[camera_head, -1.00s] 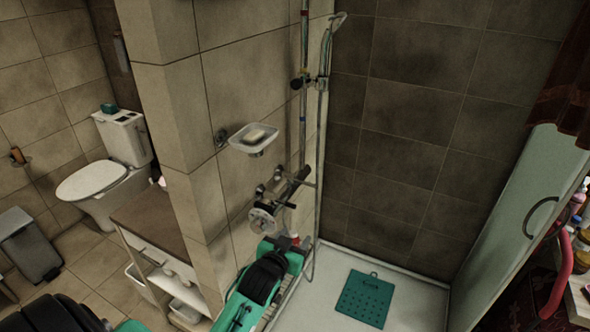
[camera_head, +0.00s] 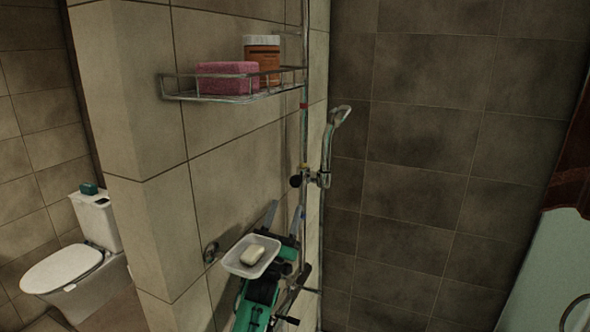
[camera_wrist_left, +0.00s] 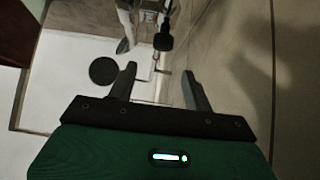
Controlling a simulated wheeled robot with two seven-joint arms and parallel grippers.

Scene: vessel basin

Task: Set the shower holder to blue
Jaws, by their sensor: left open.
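The shower holder (camera_head: 308,180), with a round black knob, sits on the vertical rail (camera_head: 304,140) in the head view. The chrome hand shower (camera_head: 338,118) stands upright in it. The rail carries a red band higher up and a yellowish mark just above the holder; I cannot make out a blue mark. My left gripper (camera_head: 284,218) is open and empty, fingers up, below the holder and apart from it. In the left wrist view the gripper (camera_wrist_left: 160,85) is open, with a black knob (camera_wrist_left: 163,41) beyond the fingertips. My right gripper is not in view.
A soap dish (camera_head: 250,256) with soap sticks out from the wall close in front of my left gripper. A wire shelf (camera_head: 215,98) with a pink sponge (camera_head: 227,78) and an orange jar (camera_head: 262,60) hangs above. The dark tiled wall stands right of the rail.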

